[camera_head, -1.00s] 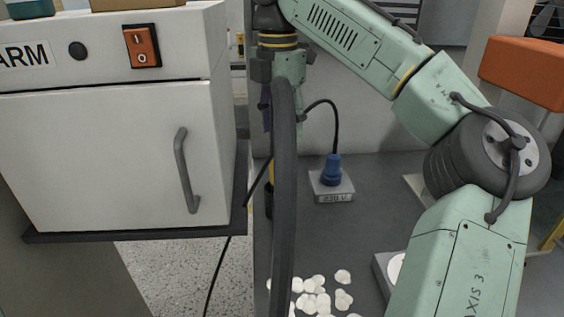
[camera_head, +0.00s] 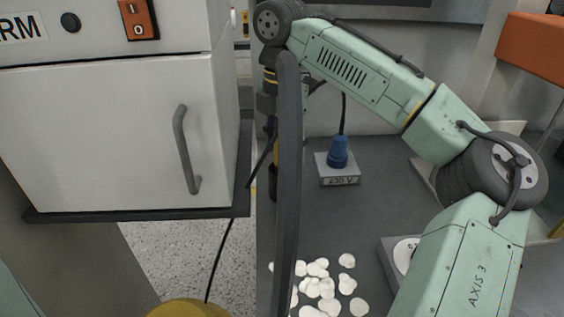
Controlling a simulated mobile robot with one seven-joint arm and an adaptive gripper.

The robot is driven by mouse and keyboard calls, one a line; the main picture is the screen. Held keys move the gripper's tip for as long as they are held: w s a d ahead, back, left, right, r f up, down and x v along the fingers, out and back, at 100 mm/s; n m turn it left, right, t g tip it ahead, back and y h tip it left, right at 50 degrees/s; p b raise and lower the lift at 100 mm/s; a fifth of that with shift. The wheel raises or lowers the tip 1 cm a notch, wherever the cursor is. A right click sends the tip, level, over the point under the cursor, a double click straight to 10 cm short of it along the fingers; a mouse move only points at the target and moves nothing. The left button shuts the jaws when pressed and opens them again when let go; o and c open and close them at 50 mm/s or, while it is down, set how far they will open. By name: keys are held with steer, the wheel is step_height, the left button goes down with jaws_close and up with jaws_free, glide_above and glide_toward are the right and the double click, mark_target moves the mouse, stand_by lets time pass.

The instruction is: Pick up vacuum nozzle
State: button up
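No part is clearly marked as the vacuum nozzle. A thick grey hose (camera_head: 290,190) hangs upright in front of my arm's end, and its lower end runs out of the frame. My mint-green arm (camera_head: 365,75) reaches in from the right. Its dark, yellow-banded end (camera_head: 271,155) points down behind the hose, so the gripper's fingers cannot be made out. A blue tapered piece (camera_head: 338,152) stands upright on a small grey labelled block (camera_head: 339,177), with a black cable at its top. The arm's end is left of it and apart.
A white cabinet (camera_head: 105,135) with a grey handle and an orange switch (camera_head: 138,18) fills the left. Several white flat pieces (camera_head: 320,285) lie on the dark grey surface (camera_head: 345,225). That surface is clear between them and the blue piece.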

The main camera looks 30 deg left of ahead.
steer(key=shift+f, duration=0.3)
steer(key=shift+c, duration=0.4)
jaws_close()
